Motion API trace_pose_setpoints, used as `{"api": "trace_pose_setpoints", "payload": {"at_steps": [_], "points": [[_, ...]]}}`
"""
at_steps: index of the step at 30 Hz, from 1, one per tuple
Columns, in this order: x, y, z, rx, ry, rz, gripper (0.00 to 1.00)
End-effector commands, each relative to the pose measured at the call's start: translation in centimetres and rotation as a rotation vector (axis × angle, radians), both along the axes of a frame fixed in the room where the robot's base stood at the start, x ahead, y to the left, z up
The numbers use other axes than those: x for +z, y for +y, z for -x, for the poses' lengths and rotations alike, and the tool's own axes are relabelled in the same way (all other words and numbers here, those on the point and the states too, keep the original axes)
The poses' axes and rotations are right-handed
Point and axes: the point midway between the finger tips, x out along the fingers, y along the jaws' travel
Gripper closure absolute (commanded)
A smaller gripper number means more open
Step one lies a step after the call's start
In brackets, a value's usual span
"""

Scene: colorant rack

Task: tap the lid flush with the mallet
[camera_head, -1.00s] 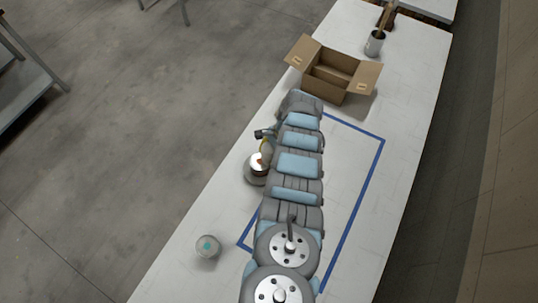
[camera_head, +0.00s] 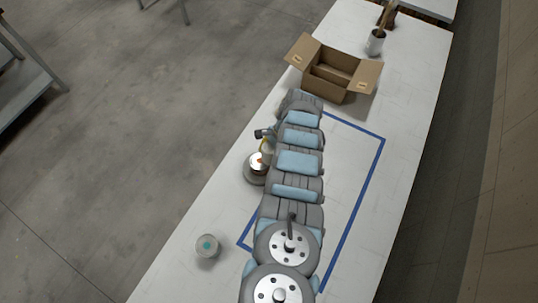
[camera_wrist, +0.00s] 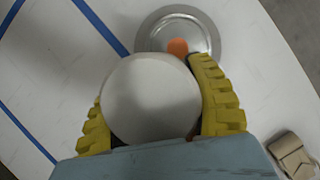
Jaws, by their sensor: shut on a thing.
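My gripper (camera_wrist: 150,110) has yellow ribbed fingers closed on both sides of a pale, round-faced thing (camera_wrist: 150,98), apparently the mallet head. The mallet's handle is not visible. Just beyond it in the wrist view is the round silver can lid (camera_wrist: 203,40) with an orange spot on it, partly covered by the held thing. In the head view the silver can (camera_head: 256,171) stands near the table's left edge, right beside my gripper (camera_head: 266,147). I cannot tell whether the held thing touches the lid or whether the lid is flush.
Another grey can (camera_head: 208,246) with a teal spot stands at the lower left of the white table (camera_head: 400,170). An open cardboard box (camera_head: 327,86) and a metal cup (camera_head: 375,44) holding sticks are at the far end. Blue tape (camera_head: 352,205) outlines mostly clear table.

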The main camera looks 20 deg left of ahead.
Motion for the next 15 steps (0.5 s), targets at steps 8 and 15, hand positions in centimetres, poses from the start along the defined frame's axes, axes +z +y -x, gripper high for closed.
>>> {"api": "trace_pose_setpoints", "payload": {"at_steps": [8,15], "points": [[3.4,0.0,0.0,0.0,0.0,0.0,0.85],[3.1,0.0,0.0,0.0,0.0,0.0,0.85]]}}
